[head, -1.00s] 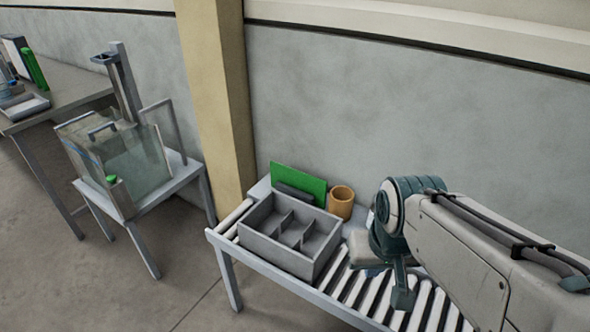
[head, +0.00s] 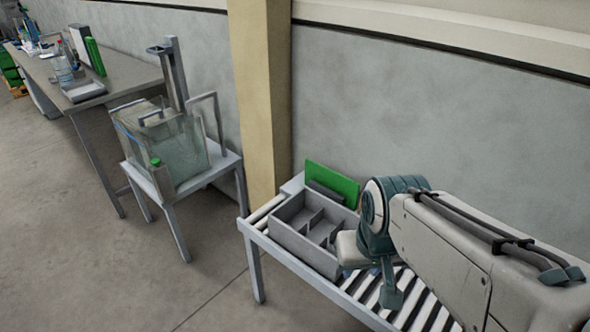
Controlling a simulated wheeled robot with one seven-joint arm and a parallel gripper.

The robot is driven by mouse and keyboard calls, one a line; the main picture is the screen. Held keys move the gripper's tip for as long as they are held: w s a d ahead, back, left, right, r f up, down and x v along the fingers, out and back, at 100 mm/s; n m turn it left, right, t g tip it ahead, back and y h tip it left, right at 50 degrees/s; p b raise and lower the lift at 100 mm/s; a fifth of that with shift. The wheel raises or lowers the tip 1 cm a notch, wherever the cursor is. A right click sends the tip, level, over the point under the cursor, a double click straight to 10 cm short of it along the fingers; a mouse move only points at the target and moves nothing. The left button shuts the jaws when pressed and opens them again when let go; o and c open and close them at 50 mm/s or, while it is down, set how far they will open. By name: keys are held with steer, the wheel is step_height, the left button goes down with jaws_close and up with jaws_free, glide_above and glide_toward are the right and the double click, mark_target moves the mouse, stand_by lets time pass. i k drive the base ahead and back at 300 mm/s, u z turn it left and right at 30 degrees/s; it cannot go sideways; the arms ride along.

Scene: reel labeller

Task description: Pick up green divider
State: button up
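A green divider panel (head: 333,182) stands upright, slightly tilted in the picture, in a dark grey holder (head: 326,192) behind the grey compartment bin on the roller conveyor. Its lower part is hidden by the holder and bin, and its right edge is close to my arm's wrist in the picture. My gripper (head: 352,250) shows only in part, below the teal wrist at the right end of the bin. Its fingertips are not clearly seen, so I cannot tell whether it is open or shut. Nothing green shows at it.
The grey bin (head: 290,238) sits on the roller conveyor (head: 385,295). To the left, a glass tank (head: 180,150) stands on a small table beside a beige pillar (head: 262,100). Farther left, a long workbench (head: 130,72) carries bottles, a tray and green pieces. Open floor lies in front.

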mark_target(345, 186)
steer(key=u, duration=1.55)
steer(key=i, duration=3)
steer(key=z, duration=3.75)
steer(key=i, duration=0.5)
steer(key=z, duration=0.1)
